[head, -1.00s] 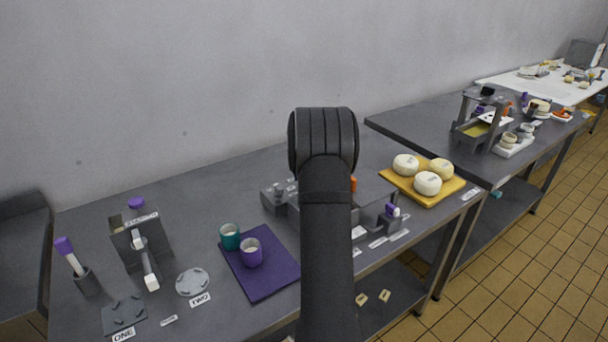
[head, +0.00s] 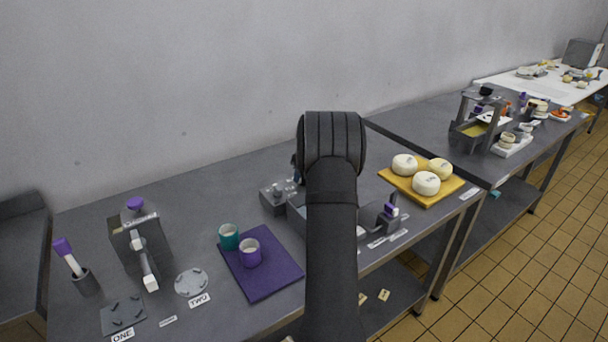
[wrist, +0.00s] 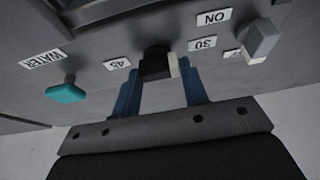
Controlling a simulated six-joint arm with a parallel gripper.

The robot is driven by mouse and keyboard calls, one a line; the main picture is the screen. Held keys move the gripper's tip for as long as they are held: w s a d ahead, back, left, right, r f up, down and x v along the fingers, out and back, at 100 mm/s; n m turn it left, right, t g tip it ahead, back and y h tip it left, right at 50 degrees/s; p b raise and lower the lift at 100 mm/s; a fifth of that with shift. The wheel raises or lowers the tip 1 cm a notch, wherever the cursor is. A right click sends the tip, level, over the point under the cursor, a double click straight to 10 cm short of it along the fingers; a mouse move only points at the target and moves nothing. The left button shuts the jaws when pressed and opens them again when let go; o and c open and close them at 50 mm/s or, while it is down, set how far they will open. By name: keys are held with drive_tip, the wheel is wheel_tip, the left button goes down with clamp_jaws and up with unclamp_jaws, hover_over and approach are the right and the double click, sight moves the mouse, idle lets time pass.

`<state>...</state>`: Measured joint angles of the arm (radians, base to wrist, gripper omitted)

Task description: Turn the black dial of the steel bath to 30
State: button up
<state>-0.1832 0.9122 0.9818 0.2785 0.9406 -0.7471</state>
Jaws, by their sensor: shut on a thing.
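The black dial (wrist: 153,64) is on the grey front of the steel bath (wrist: 100,30) in the wrist view. My gripper (wrist: 160,72) has its two blue fingers around the dial and is shut on it. A white mark on the dial shows at its right side, the side of the "30" label (wrist: 202,44). A "45" label (wrist: 117,63) is on the other side. I cannot tell whether the mark lines up exactly with 30.
Beside the dial are a teal knob (wrist: 66,92) near "WATER" and a grey-white knob (wrist: 262,40) near "ON". A purple mat (head: 265,280) with two cups lies left of the bath. A yellow board (head: 400,184) with white rounds lies to the right.

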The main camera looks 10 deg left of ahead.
drive_tip(key=o, duration=1)
drive_tip(key=shift+r, duration=0.1)
drive_tip(key=v, duration=1.7)
drive_tip(key=shift+r, duration=0.15)
drive_tip(key=x, duration=1.7)
drive_tip(key=shift+f, duration=0.3)
